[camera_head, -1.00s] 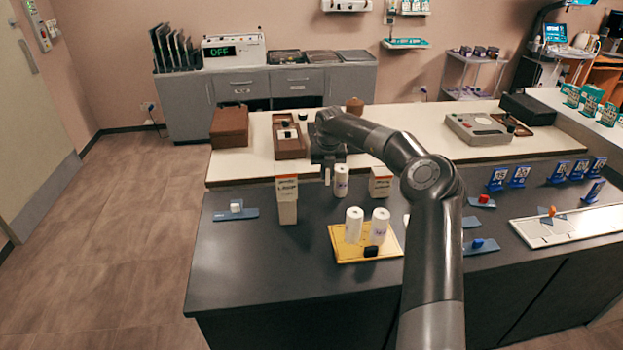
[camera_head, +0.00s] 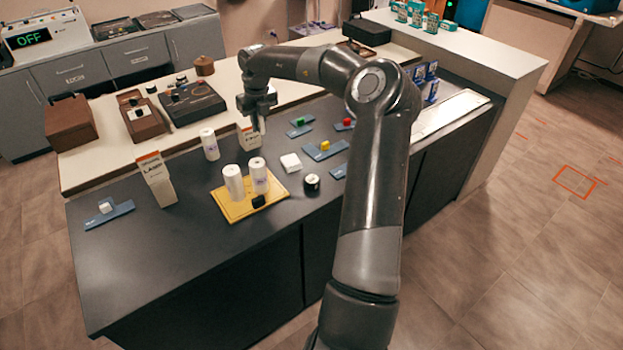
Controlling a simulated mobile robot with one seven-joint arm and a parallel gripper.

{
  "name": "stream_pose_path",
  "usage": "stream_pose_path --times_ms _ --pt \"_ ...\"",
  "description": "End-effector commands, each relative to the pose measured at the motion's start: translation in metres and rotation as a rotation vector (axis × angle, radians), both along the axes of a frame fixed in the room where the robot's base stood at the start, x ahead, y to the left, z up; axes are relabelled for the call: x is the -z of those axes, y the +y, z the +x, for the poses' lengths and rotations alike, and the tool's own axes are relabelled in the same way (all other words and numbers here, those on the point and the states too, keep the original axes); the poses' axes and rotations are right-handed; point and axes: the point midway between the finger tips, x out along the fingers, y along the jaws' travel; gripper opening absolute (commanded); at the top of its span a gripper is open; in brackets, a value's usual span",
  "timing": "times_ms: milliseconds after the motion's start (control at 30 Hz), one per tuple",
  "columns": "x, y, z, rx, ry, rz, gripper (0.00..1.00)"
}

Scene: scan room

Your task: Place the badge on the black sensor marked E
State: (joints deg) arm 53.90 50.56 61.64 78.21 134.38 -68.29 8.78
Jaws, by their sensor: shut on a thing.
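I cannot read a letter E on any black object. A short black round thing with a pale top (camera_head: 312,182) stands on the dark counter beside a white block (camera_head: 291,162). A dark device (camera_head: 192,102) sits on the cream rear counter.
A yellow tray (camera_head: 232,211) holds two white bottles and a small black block. An orange-and-white box (camera_head: 157,180) and a single white bottle (camera_head: 209,144) stand nearby. Blue plates (camera_head: 325,150) with coloured blocks lie to the right. The counter's front left is mostly clear.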

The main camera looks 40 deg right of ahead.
Motion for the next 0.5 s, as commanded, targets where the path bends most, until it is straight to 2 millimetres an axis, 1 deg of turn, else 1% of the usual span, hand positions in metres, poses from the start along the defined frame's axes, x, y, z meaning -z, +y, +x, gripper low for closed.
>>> stream_pose_path --times_ms 33,200,267,400,500 --pt "-0.003 -0.015 -0.014 0.002 0.000 -0.003 0.00" --pt "-0.008 -0.053 -0.060 -0.008 0.000 -0.002 0.00" --pt "-0.009 -0.065 -0.077 -0.010 0.001 -0.002 0.00" --pt "-0.009 -0.089 -0.117 -0.013 0.001 -0.003 0.00" --pt "-0.008 -0.103 -0.146 -0.013 0.002 -0.003 0.00"
